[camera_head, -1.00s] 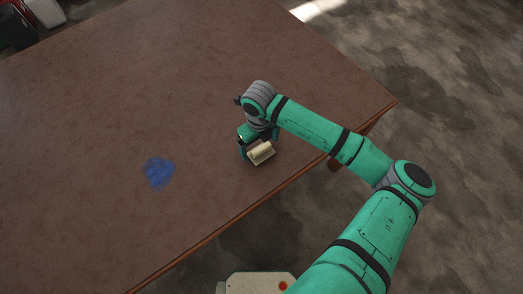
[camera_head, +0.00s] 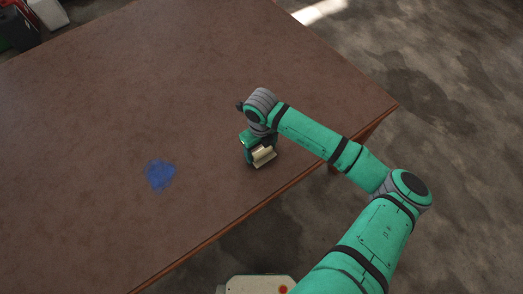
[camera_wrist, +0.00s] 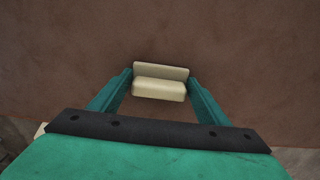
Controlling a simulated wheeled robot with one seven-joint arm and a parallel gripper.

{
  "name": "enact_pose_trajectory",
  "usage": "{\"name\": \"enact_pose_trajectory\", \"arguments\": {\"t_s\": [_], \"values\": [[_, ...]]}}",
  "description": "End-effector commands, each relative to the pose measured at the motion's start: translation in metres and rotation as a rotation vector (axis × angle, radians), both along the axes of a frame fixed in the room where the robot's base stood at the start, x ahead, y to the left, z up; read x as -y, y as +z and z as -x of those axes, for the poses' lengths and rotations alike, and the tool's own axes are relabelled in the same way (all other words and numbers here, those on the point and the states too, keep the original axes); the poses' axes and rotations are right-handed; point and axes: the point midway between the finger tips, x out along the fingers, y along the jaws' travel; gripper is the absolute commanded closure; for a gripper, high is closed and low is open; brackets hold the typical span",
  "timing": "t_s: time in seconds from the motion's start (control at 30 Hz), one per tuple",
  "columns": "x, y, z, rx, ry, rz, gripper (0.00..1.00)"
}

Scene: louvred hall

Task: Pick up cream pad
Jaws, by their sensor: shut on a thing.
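The cream pad (camera_head: 264,156) is a small pale block with a raised ridge, near the front edge of the brown table (camera_head: 160,90). My gripper (camera_head: 262,155) is over it, with one finger at each side. In the wrist view the pad (camera_wrist: 159,88) sits between the two green fingertips of my gripper (camera_wrist: 160,86), which are shut on its ends. Whether the pad touches the table or is slightly above it, I cannot tell.
A blue patch (camera_head: 160,174) lies on the table to the left of my gripper. The rest of the tabletop in view is clear. The front table edge runs close below the pad. Dark and red objects (camera_head: 18,28) stand beyond the far left corner.

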Motion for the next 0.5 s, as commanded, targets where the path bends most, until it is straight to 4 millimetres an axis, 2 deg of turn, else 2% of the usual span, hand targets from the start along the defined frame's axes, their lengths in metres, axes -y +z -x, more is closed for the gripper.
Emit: {"name": "enact_pose_trajectory", "arguments": {"t_s": [0.17, 0.33, 0.5], "values": [[0.000, 0.010, -0.001, 0.003, 0.002, 0.001, 0.53], [0.001, 0.031, -0.001, 0.004, 0.003, 0.003, 0.53], [-0.013, 0.070, 0.029, 0.007, 0.008, 0.002, 0.53]]}}
